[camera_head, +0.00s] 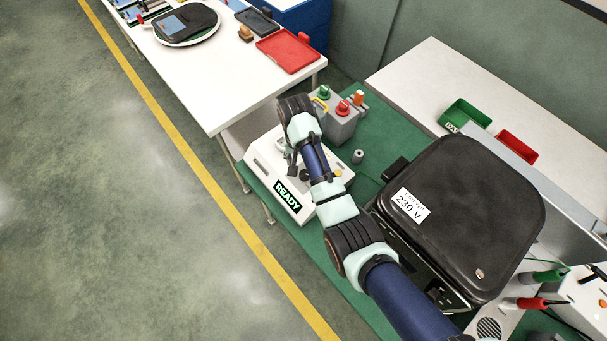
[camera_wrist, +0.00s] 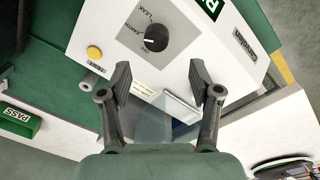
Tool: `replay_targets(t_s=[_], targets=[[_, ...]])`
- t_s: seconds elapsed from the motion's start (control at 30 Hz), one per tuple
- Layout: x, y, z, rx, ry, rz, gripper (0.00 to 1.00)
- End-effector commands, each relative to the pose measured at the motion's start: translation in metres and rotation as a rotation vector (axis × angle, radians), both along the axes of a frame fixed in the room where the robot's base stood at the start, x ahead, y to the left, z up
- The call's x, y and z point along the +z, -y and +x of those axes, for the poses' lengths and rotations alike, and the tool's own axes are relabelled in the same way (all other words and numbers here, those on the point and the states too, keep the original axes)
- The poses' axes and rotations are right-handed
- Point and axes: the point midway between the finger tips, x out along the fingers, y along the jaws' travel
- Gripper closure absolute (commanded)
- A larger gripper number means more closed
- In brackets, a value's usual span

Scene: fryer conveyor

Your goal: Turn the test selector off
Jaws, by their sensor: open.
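The white tester (camera_head: 265,172) stands on the green bench mat, with a lit READY display (camera_head: 288,197). In the wrist view its test selector (camera_wrist: 156,38) is a round black knob on a grey plate marked LEAK, EARTH and, it seems, OFF. A short white mark sits on the knob's lower left; I cannot tell exactly which label it meets. My gripper (camera_wrist: 160,82) is open and empty, its two fingers apart below the knob in the picture and not touching it. In the head view my arm reaches over the tester and hides much of its panel.
A yellow button (camera_wrist: 94,52) is left of the knob. A grey box (camera_head: 338,122) with green and red knobs stands behind the tester. A black fryer-like appliance (camera_head: 470,215) marked 230 V is to the right. A green PASS tray (camera_head: 463,112) and red tray (camera_head: 517,146) lie beyond.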

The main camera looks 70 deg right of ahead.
Motion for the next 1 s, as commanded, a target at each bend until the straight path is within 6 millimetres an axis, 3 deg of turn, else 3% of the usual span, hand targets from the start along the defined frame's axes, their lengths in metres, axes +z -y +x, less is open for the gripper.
replay_targets(t_s=[0.23, 0.6, 0.93, 1.0], targets=[[-0.011, 0.004, -0.007, -0.023, -0.016, 0.016, 0.37], [-0.074, 0.004, -0.010, -0.020, -0.015, 0.015, 0.37], [-0.081, 0.004, -0.010, -0.020, -0.013, 0.013, 0.37], [-0.081, 0.004, -0.010, -0.020, -0.013, 0.013, 0.45]])
